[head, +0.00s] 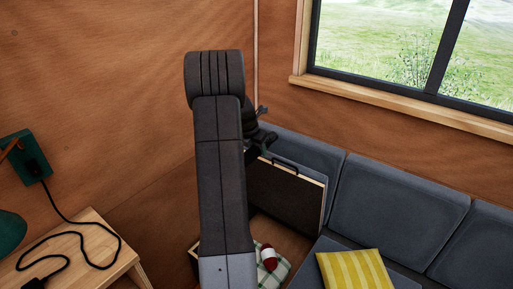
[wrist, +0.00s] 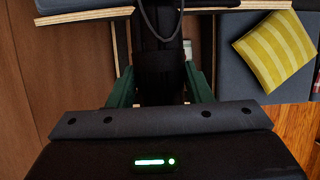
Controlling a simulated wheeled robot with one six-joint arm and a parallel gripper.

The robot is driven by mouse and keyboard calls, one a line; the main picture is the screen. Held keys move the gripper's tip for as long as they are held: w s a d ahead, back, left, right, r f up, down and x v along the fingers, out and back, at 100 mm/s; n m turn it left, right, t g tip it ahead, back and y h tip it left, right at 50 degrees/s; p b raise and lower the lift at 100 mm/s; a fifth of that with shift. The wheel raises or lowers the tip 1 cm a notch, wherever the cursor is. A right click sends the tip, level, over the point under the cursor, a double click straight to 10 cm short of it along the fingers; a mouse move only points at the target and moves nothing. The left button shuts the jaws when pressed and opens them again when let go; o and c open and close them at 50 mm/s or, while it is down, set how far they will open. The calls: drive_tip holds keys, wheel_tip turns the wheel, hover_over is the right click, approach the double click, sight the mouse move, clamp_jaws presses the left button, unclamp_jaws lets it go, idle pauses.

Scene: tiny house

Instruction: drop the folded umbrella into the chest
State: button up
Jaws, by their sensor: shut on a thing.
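My gripper (wrist: 160,76) shows green fingers on both sides of a black folded umbrella (wrist: 161,70) in the wrist view and is shut on it. A dark cord loop shows at the umbrella's far end. In the head view my gripper is mostly hidden behind my arm, and the umbrella cannot be made out clearly. The chest is a bench box at the corner, with its dark, wood-edged lid (head: 285,195) standing raised. My gripper appears near the top of the lid; its height over the opening cannot be told. My arm hides part of the chest.
A red-and-white object (head: 268,257) and a checked cloth (head: 278,270) show low by the chest. A grey sofa (head: 410,205) with a yellow striped pillow (head: 354,270) stands right. A wooden side table (head: 95,245) with a black cable stands left.

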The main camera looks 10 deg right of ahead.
drive_tip(key=shift+f+b, duration=1.4)
drive_tip(key=shift+f, duration=0.6)
drive_tip(key=o, duration=1.3)
drive_tip(key=shift+c, duration=0.2)
drive_tip(key=v, duration=1.4)
drive_tip(key=shift+f+b, duration=0.1)
drive_tip(key=shift+b, duration=0.3)
